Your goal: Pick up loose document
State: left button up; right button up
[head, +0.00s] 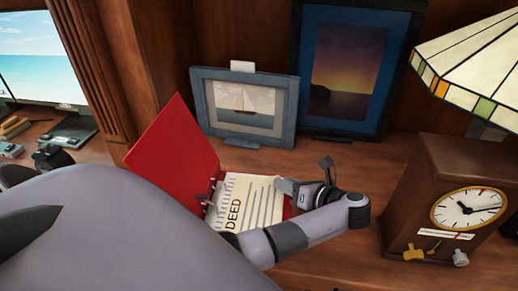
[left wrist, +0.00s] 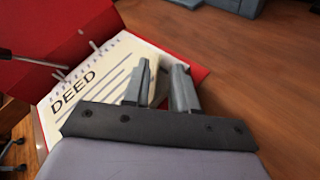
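The loose document is a cream sheet headed DEED (head: 245,203), lying in an open red binder (head: 178,143) on the wooden shelf. It also shows in the left wrist view (left wrist: 100,85), beside the binder's metal rings. My left gripper (head: 306,177) is at the sheet's right side, with its fingers apart. In the left wrist view, the fingers of my left gripper (left wrist: 161,85) stand around the sheet's edge area, with a gap between them. Whether either finger touches the paper cannot be told. My left forearm hides the lower part of the binder. My right gripper is not seen.
A framed sailboat picture (head: 243,108) and a larger dark-framed picture (head: 345,70) stand behind the binder. A wooden clock (head: 425,190) and a stained-glass lamp (head: 480,60) are at the right. A screen (head: 42,55) is at the far left.

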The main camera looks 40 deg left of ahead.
pick_arm(q)
jog(key=shift+s+a+f, duration=0.25)
jog(key=shift+f, duration=0.4)
grip_shut()
jog(key=shift+d+r, duration=0.1)
jog(key=shift+d, duration=0.05)
